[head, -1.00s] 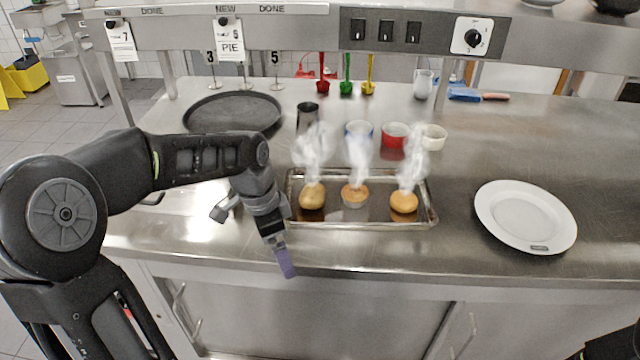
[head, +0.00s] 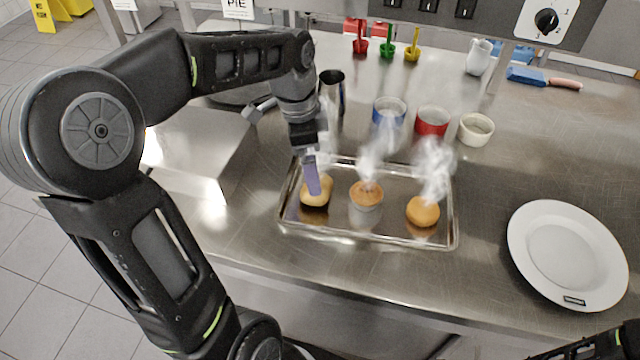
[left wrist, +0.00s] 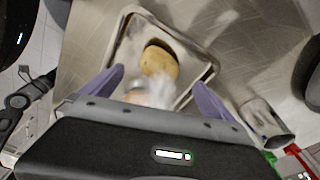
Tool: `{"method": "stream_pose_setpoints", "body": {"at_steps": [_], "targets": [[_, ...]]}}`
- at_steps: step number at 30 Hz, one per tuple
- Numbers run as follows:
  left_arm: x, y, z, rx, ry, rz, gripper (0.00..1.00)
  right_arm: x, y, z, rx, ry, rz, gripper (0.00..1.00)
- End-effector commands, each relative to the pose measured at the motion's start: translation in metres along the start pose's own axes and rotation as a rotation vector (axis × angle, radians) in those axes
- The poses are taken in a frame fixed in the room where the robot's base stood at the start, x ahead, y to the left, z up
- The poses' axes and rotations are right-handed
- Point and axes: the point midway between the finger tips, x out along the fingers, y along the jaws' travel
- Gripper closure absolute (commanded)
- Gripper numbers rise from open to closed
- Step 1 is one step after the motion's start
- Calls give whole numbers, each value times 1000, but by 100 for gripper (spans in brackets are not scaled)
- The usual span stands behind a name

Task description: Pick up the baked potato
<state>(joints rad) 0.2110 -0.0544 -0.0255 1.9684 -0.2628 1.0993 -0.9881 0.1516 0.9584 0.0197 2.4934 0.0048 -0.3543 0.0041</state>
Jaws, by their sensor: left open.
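The baked potato (head: 316,190), golden-brown and oval, lies at the left end of a shallow metal tray (head: 270,222). My left gripper (head: 313,180) points down right over it, and its purple finger hides part of the potato. In the left wrist view the potato (left wrist: 160,61) shows between and a little beyond the two spread fingers of the left gripper (left wrist: 160,80). The gripper is open, with nothing held. Steam blurs the area near the fingers. My right gripper is not in view.
A steaming brown-topped item in a cup (head: 366,195) and a round bun (head: 422,212) share the tray. A white plate (head: 520,245) lies right.

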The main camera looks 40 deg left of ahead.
Motion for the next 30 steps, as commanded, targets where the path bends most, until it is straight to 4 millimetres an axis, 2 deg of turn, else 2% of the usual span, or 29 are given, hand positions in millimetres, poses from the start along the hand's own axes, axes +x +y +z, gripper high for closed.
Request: {"method": "stream_pose_setpoints", "body": {"at_steps": [9,20,30], "targets": [[25,0,0,0,-2,2,1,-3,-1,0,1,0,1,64],[29,0,0,0,-1,1,1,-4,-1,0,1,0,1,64],[72,1,-1,-1,-1,3,1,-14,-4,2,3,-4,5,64]]}}
